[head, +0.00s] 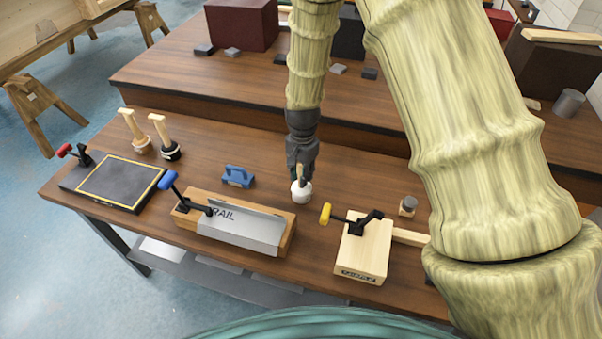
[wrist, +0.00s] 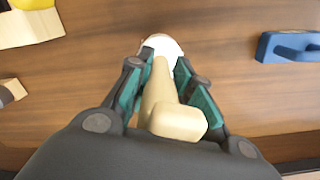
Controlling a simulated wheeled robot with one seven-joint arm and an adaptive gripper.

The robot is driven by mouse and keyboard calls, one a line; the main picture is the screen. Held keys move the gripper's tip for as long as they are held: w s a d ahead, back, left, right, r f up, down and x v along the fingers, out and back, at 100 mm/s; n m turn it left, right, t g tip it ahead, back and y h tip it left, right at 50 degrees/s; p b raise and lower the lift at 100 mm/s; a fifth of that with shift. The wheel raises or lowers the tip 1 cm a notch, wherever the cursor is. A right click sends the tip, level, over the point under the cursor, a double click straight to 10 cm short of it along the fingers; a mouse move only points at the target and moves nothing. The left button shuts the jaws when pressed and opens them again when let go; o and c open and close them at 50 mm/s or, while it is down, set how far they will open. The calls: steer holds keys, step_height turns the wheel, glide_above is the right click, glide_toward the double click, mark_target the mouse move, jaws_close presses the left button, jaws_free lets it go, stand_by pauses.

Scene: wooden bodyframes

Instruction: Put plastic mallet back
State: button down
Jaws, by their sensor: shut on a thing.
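A mallet with a white head (head: 301,191) and a pale wooden handle is upright in my gripper (head: 301,166), right of the rail block in the head view. In the wrist view the mallet's handle (wrist: 168,105) runs between the fingers of my gripper (wrist: 160,75), which are shut on it. The white head shows just beyond the fingertips. I cannot tell whether the head touches the table. At the back left, two other mallets stand head down: one with a light head (head: 135,132) and one with a black head (head: 164,138).
The rail block (head: 242,224) in its wooden holder, a blue tool (head: 238,176), a dark yellow-lined mat (head: 118,184) and a clamped light wooden board (head: 365,247) lie on the table. A raised shelf (head: 200,80) stands behind. Bare table lies between the black-headed mallet and the blue tool.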

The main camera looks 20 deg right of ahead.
steer(key=c, duration=1.3)
jaws_free()
steer(key=shift+o, duration=0.2)
steer(key=shift+r, duration=0.1)
steer(key=shift+w+d+r+b, duration=0.1)
steer(key=shift+r+b, duration=1.7)
steer(key=shift+r, duration=4.2)
